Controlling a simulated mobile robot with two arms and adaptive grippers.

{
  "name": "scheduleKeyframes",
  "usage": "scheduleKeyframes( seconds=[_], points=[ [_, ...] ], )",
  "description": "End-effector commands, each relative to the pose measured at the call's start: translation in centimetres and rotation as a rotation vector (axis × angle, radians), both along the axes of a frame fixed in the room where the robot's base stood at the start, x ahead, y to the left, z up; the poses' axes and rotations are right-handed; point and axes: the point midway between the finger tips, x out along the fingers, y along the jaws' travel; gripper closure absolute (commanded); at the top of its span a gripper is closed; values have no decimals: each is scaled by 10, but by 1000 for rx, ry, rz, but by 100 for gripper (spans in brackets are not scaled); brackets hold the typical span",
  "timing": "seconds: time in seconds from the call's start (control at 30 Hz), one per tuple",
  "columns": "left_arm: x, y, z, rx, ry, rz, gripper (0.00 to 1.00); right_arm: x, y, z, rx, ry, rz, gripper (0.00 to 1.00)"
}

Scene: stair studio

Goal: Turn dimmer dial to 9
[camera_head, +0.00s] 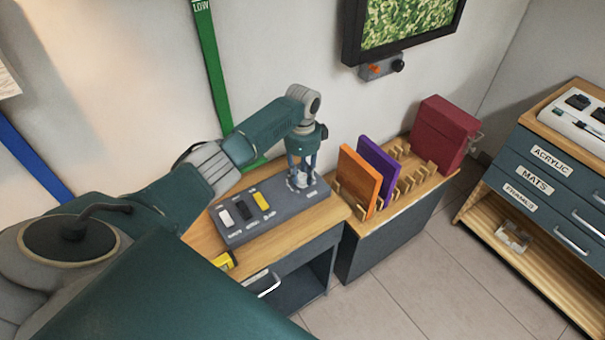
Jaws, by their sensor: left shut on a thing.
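A grey control panel (272,226) lies on the wooden top of a cabinet in the middle of the view. It carries a row of white, black and yellow switches (262,201). The dimmer dial (298,182) is at the panel's right end, pale and mostly covered by my fingers. My left gripper (301,178) points down over the dial, shut on it. The dial's pointer and numbers are too small and too hidden to read. My right gripper is not in view.
Right of the panel, a wooden rack (413,179) holds an orange board (357,176), a purple board (377,166) and a dark red box (443,134). A yellow object (223,261) sits at the cabinet's front edge. A framed screen (405,25) hangs above. Floor (420,270) is clear.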

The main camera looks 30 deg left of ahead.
Motion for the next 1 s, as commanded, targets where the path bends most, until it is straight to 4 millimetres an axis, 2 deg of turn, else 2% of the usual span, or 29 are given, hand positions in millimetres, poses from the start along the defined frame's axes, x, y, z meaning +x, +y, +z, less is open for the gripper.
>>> scheduleKeyframes(
  seconds=[0.07,0.1,0.17,0.43,0.57,0.67,1.0],
  points=[
    [3,1,3,2,-8,1,98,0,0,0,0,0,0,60],
    [3,1,3,2,-8,1,64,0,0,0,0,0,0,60],
    [3,1,3,1,-7,2,52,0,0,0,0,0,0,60],
    [1,1,1,0,-3,1,52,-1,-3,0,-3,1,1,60],
    [1,1,9,1,-4,2,52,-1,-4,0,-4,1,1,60],
    [2,1,24,1,-6,1,52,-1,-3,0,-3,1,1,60],
    [2,1,95,2,-8,1,52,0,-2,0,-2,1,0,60]
  ],
)
